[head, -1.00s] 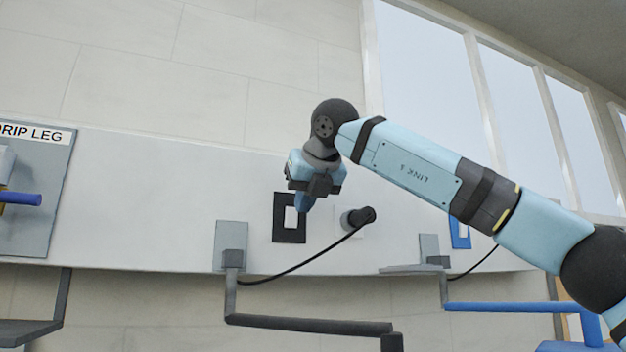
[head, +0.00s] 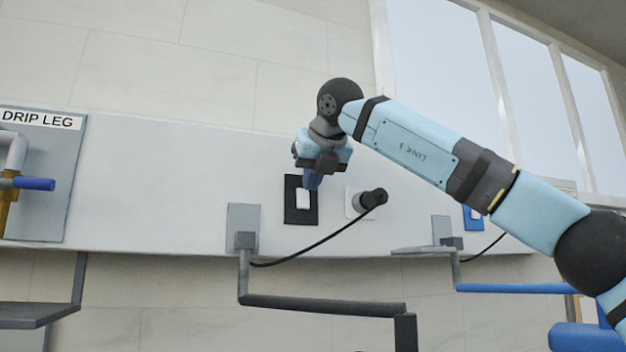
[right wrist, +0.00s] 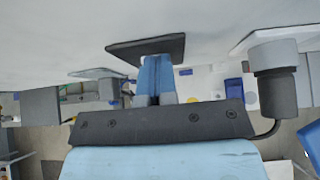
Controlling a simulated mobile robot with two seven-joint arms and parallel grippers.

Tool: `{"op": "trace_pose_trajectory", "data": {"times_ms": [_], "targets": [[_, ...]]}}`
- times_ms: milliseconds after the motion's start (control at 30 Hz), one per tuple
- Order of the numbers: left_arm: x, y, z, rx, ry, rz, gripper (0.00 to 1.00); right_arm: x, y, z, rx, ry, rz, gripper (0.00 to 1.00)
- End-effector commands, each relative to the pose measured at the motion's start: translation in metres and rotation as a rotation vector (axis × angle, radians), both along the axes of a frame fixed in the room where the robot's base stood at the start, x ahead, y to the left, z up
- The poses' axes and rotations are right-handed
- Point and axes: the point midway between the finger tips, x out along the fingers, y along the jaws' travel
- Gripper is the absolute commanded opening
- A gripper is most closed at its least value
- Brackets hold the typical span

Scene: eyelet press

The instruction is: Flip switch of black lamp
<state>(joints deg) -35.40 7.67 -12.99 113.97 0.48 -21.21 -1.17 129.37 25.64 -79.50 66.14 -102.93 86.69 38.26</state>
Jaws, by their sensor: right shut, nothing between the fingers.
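A black-framed wall switch (head: 290,214) with a white rocker (head: 303,199) is on the pale wall panel in the head view. My right gripper (head: 312,183) is shut and empty, its blue fingertips pointing down in front of the switch's upper part. In the right wrist view the shut fingers (right wrist: 158,85) are just below the black switch plate (right wrist: 147,47); I cannot tell whether they touch it. The black lamp's arm (head: 325,305) hangs from a grey wall plate (head: 243,215) at lower left of the switch. My left gripper is out of view.
A black plug (head: 372,199) sticks out of a white outlet right of the switch, its cable (head: 320,245) hanging to the lamp mount. A blue switch (head: 473,219) and blue lamp arm (head: 510,287) are farther right. A DRIP LEG board (head: 45,205) is at far left.

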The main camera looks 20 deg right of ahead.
Motion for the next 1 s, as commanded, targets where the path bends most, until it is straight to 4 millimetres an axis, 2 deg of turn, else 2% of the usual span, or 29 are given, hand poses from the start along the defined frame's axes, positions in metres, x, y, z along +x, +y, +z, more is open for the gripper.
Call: {"op": "trace_pose_trajectory", "data": {"times_ms": [400, 1000], "targets": [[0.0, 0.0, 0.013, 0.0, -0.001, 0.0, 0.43, 0.001, -0.002, 0.02, 0.004, -0.011, -0.003, 0.0], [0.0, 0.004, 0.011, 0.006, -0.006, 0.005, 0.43, -0.002, -0.003, 0.02, 0.001, -0.004, 0.003, 0.0]]}}
